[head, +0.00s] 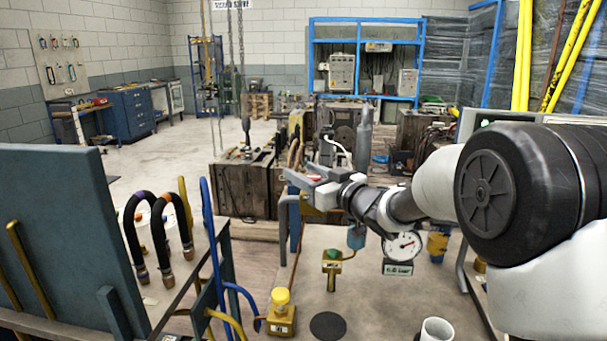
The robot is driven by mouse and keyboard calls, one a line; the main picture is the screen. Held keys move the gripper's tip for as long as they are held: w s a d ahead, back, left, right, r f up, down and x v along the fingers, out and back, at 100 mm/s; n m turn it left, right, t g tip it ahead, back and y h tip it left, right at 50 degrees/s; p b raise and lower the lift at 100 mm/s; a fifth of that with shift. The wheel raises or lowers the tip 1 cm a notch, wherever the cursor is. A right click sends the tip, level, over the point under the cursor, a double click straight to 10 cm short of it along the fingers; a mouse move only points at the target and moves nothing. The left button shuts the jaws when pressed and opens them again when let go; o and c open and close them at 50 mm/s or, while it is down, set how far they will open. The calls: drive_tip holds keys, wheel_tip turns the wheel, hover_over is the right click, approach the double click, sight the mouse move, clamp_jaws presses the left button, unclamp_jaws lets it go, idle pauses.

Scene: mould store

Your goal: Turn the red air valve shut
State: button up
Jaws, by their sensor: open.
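A small patch of red (314,177), which looks like the red valve's handle, shows between the fingers of my gripper (302,175). The gripper is open, and its grey fingers lie on either side of the red in the picture. Whether they touch it I cannot tell. My gripper and wrist hide most of the valve and its body. A green-topped valve (332,257) and a yellow-topped valve (281,298) stand nearer on the pale bench top (380,312).
A round dial gauge (403,246) sits below my wrist. A white cup (436,329) and a black disc (328,326) are at the bench front. Black hoses (134,240) and a blue hose (209,235) stand to the left. Wooden crates (243,188) stand behind.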

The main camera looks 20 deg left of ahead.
drive_tip(key=shift+w+a, duration=0.15)
drive_tip(key=shift+a, duration=0.05)
drive_tip(key=c, duration=1.1)
drive_tip(key=shift+o, duration=0.2)
